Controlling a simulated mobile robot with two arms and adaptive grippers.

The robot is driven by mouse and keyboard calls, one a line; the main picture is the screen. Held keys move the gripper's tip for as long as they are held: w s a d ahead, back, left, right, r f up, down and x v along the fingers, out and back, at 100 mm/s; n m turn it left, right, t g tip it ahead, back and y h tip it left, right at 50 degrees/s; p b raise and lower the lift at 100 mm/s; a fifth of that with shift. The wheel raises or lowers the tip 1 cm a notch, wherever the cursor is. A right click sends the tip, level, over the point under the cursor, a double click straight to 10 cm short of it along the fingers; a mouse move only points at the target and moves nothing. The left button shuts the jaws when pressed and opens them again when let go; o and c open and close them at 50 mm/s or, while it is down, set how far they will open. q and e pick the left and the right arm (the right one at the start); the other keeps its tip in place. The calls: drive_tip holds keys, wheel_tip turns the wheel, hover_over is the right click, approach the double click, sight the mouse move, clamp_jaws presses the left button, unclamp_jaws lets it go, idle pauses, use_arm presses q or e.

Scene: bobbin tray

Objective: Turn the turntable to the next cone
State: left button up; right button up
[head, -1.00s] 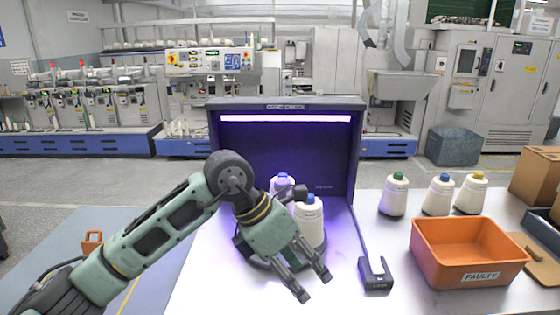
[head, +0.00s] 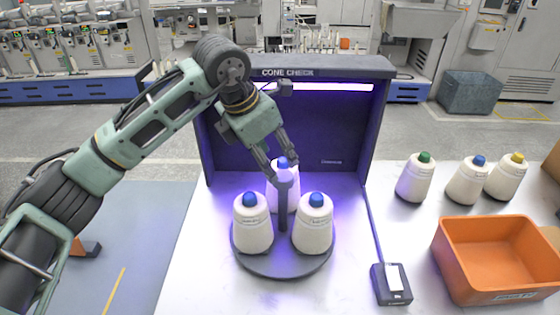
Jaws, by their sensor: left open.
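The dark round turntable (head: 284,264) stands on the white table in front of the purple-lit cone check booth (head: 226,150). It carries a front-left cone (head: 253,226), a front-right cone (head: 313,226) and a rear cone (head: 272,196), all white with blue tips. A dark post (head: 283,215) rises at its centre. My left gripper (head: 278,173) is open and points down at the top of the post, in front of the rear cone's tip. Whether the fingers touch the post or cone I cannot tell. My right gripper is not in view.
Cones with green (head: 415,178), blue (head: 467,182) and yellow (head: 506,178) tips stand at the right of the table. An orange bin (head: 497,298) is in front of them. A small dark device (head: 391,284) with a cable sits right of the turntable.

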sight(281, 174)
use_arm(q)
drive_tip(key=shift+s+d+f+p, duration=0.15)
drive_tip(key=shift+d+f+p, duration=0.1)
drive_tip(key=shift+f, duration=0.25)
drive_tip(key=shift+s+d+f+p, duration=0.15)
drive_tip(key=shift+f+p, duration=0.1)
drive_tip(key=shift+f, duration=0.25)
drive_tip(key=x, duration=0.2)
drive_tip(key=p+x, duration=0.1)
drive_tip(key=x, duration=0.1)
drive_tip(key=shift+w+f, duration=0.3)
drive_tip(key=shift+w, duration=0.15)
drive_tip(key=shift+s, duration=0.1)
drive_tip(key=shift+c, duration=0.4)
drive_tip(key=c, duration=0.4)
drive_tip(key=shift+r, duration=0.1)
clamp_jaws()
